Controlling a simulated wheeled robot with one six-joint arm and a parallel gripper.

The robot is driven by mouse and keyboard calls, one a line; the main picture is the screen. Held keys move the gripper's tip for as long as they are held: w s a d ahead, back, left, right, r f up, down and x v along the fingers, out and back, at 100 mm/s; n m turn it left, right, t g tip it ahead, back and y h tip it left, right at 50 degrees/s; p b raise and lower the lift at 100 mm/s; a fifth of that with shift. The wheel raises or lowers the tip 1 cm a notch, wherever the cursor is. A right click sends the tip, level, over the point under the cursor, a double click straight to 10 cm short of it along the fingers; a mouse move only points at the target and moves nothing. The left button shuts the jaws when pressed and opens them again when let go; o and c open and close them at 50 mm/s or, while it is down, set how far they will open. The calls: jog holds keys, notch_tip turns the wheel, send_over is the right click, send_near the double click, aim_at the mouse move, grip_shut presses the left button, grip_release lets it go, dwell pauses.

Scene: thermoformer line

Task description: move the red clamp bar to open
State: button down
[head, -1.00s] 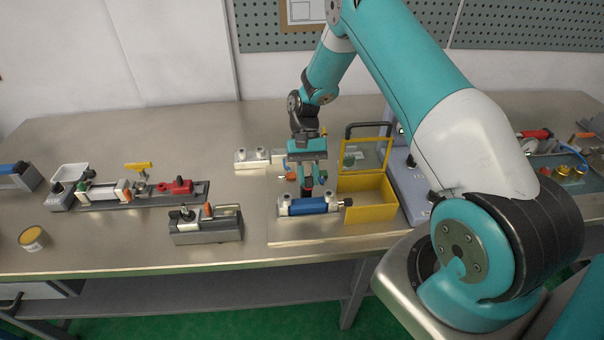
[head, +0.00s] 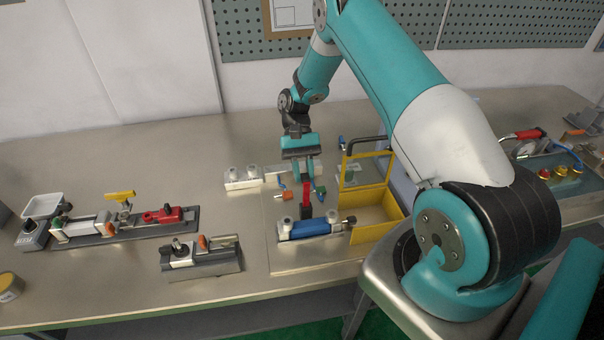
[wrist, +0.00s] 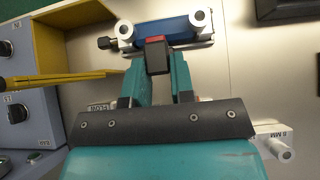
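The red clamp bar (head: 306,201) stands roughly upright behind the blue cylindrical part (head: 316,227) of a small fixture. In the wrist view, the clamp bar (wrist: 156,53) shows a red face and a dark end between my two teal fingers. My gripper (head: 304,180) is over the fixture from behind, pointing down. In the wrist view, my gripper (wrist: 160,72) has a finger against each side of the bar and appears shut on it. The inner contact faces are hidden. The blue part (wrist: 170,29) lies just beyond my fingertips, between two pale posts.
A yellow bin (head: 371,229) with a yellow-framed panel (head: 366,170) stands close right of the fixture. A grey clamp block (head: 203,258) sits at front left. A rail with a red part (head: 165,214) lies farther left. Bare table lies between them.

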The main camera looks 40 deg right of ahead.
jog(key=shift+w+d+f, duration=0.2)
jog(key=shift+w+f, duration=0.1)
jog(key=shift+f, duration=0.1)
jog(key=c, duration=1)
grip_release()
jog(key=shift+o, duration=0.2)
jog(key=shift+r, duration=0.15)
jog(key=p+v, duration=0.7)
jog(key=p, duration=0.1)
jog(key=shift+r+p, duration=0.25)
jog(key=shift+p, duration=0.1)
